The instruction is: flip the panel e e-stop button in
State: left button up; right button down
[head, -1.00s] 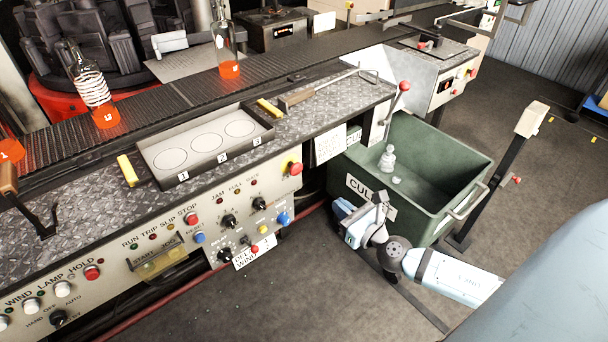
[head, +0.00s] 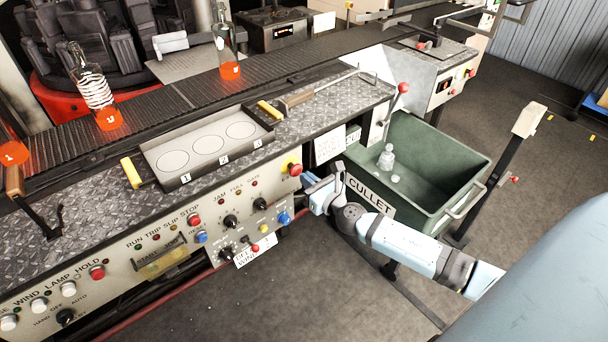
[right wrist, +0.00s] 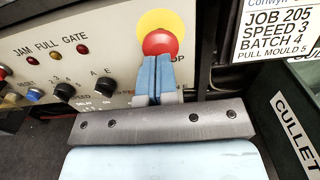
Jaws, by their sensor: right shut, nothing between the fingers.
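The e-stop button (head: 295,169) is a red mushroom head on a yellow disc at the right end of the grey control panel (head: 213,236). In the right wrist view the e-stop button (right wrist: 161,42) is straight ahead of my right gripper (right wrist: 159,62). The blue fingers are shut with nothing between them, and their tips overlap the lower part of the red head. I cannot tell whether they touch it. In the head view my right gripper (head: 309,182) is just right of and below the button. My left gripper is not in view.
The green cullet bin (head: 460,163) stands to the right, close to my right arm. A red-knobbed lever (head: 403,88) rises above it. Other knobs and a blue button (head: 284,218) sit left of the e-stop. The floor in front is clear.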

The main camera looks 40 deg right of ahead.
jog(key=shift+w, duration=0.85)
